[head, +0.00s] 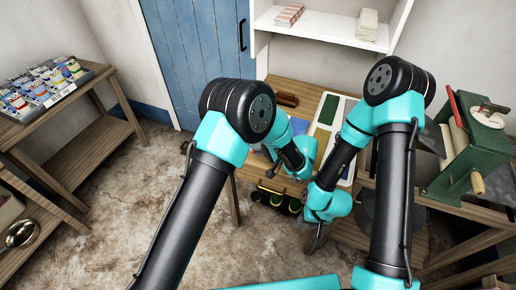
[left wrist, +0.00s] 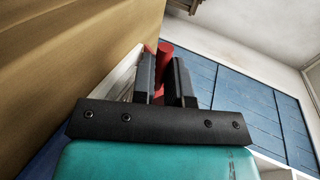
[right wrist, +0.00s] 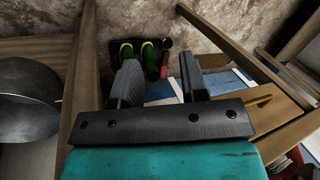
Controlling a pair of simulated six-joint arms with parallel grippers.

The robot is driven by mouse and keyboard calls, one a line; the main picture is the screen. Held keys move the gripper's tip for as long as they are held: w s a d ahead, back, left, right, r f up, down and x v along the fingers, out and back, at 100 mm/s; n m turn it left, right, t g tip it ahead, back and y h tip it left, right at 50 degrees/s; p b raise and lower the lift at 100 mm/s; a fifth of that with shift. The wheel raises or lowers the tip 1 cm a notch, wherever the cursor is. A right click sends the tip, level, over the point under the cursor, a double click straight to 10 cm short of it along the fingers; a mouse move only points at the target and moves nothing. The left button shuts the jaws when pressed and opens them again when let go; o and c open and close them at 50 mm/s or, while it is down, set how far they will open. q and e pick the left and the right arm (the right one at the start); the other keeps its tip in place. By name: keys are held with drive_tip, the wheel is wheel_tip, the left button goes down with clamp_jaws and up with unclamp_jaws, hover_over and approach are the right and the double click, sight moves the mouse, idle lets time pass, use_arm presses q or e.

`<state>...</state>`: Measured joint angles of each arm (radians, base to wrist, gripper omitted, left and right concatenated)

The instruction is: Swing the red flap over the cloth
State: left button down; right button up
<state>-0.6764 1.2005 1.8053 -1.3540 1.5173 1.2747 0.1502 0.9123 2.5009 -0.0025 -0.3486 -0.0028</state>
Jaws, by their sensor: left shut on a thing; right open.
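My left gripper (left wrist: 164,72) is shut on a red rounded piece (left wrist: 165,48), which shows between and beyond its fingertips; I cannot tell if this is the flap's handle. A white panel with a red edge stands just left of it. In the head view my left wrist hangs over the table, and its fingertips are hidden. A blue flat piece (head: 299,126), perhaps the cloth, lies on the table behind that wrist. My right gripper (right wrist: 160,78) is open and empty, low by the table's front. The whole red flap cannot be made out in the head view.
A green machine (head: 470,150) with a red plate stands at the right. A green board in a white frame (head: 325,108) lies on the table (head: 290,88).

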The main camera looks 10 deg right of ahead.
use_arm(q)
drive_tip(key=c, duration=1.1)
unclamp_jaws()
drive_tip(key=shift+a+f, duration=0.2)
drive_tip(key=shift+f, duration=0.15)
drive_tip(key=shift+d+r, duration=0.1)
drive_tip(key=shift+r, duration=0.15)
